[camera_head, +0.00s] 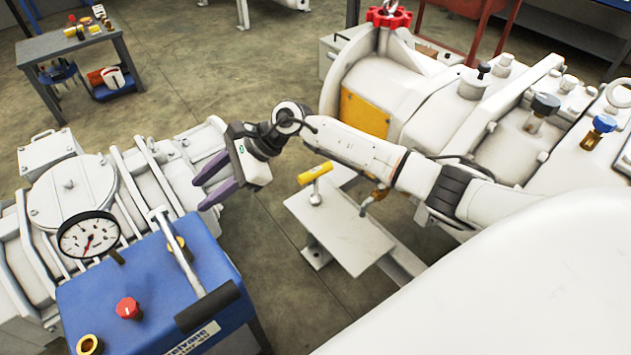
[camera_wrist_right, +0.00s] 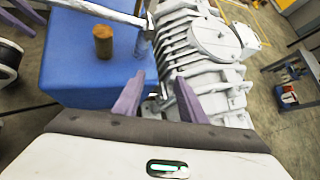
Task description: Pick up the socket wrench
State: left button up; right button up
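The socket wrench (camera_head: 180,255) has a silver shaft with a crosswise head at its far end and a black grip at its near end. It lies over the blue box (camera_head: 135,275) at lower left. In the right wrist view its silver shaft (camera_wrist_right: 100,12) enters at the top left, ending in an upright head near the box's edge. My right gripper (camera_head: 199,196) is open and empty, right of the wrench head and apart from it. Its purple fingers (camera_wrist_right: 158,80) also show in the right wrist view, below the wrench head.
A pressure gauge (camera_head: 88,235) and a red knob (camera_head: 128,308) stand by the wrench. A ribbed pump (camera_head: 72,190) lies behind the box. A small bench (camera_head: 345,235) with a yellow-handled tool (camera_head: 315,173) is on the right. Floor is clear between.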

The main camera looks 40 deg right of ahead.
jog(key=d+f+n+g+h, duration=0.25)
jog(key=d+h, duration=0.35)
jog(key=d, duration=0.9)
jog(key=r+g+h, duration=0.1)
jog(key=r+h, duration=0.1)
jog(key=h, duration=0.1)
send_over(315, 169)
jog(key=shift+w+a+f+n, duration=0.15)
jog(key=shift+a+f+n, duration=0.05)
jog(key=shift+a+n, duration=0.2)
jog(key=shift+g+h, duration=0.25)
jog(key=shift+h, duration=0.05)
jog(key=f, duration=0.3)
jog(key=f+b, duration=0.1)
jog(key=shift+d+f, duration=0.15)
jog(key=shift+d, duration=0.1)
jog(key=f, duration=0.3)
jog(key=f+b, duration=0.1)
jog(key=f, duration=0.1)
jog(key=shift+s+d+f, duration=0.15)
jog(key=shift+s+f, duration=0.15)
jog(key=shift+f, duration=0.05)
jog(key=shift+c, duration=0.3)
grip_shut()
